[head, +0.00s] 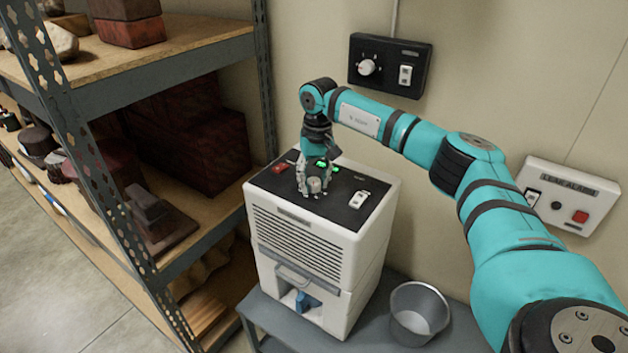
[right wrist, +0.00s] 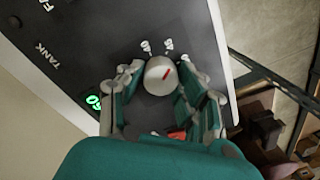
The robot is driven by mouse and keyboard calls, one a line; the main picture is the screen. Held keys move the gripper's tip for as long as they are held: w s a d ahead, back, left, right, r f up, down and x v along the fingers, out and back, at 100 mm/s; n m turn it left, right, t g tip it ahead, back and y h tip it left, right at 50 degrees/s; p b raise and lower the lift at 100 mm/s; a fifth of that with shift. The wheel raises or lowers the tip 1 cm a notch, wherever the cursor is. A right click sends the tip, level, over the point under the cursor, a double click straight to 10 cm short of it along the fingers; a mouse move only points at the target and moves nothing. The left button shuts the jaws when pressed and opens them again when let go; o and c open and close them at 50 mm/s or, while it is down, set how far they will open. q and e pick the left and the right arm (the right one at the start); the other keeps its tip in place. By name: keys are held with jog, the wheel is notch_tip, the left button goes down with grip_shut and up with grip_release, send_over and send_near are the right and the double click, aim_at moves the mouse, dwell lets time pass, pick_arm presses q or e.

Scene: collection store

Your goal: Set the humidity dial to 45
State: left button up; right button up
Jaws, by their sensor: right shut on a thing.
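The humidity dial (head: 314,185) is a small grey knob on the black top panel of the white dehumidifier (head: 375,225). My right gripper (head: 313,181) reaches down from above with its fingers around the dial. In the right wrist view the dial (right wrist: 158,74) sits between the fingertips of my right gripper (right wrist: 160,80), which is shut on it. The printed numbers around the dial are partly visible and too small to read surely. A green lit display (right wrist: 93,102) is beside it. My left gripper is out of view.
A red switch (head: 280,167) and a white rocker switch (head: 359,199) flank the dial on the panel. A metal bucket (head: 418,312) stands right of the dehumidifier. A wall control box (head: 390,65) and a leak alarm box (head: 568,197) are behind. Shelving (head: 190,50) stands close on the left.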

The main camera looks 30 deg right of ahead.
aim_at(317, 180)
jog(key=shift+w+r+n, duration=0.1)
jog(key=shift+n, duration=0.7)
jog(key=o, duration=1.1)
jog(key=shift+o, duration=0.2)
notch_tip(317, 180, up, 12)
jog(key=shift+d, duration=0.35)
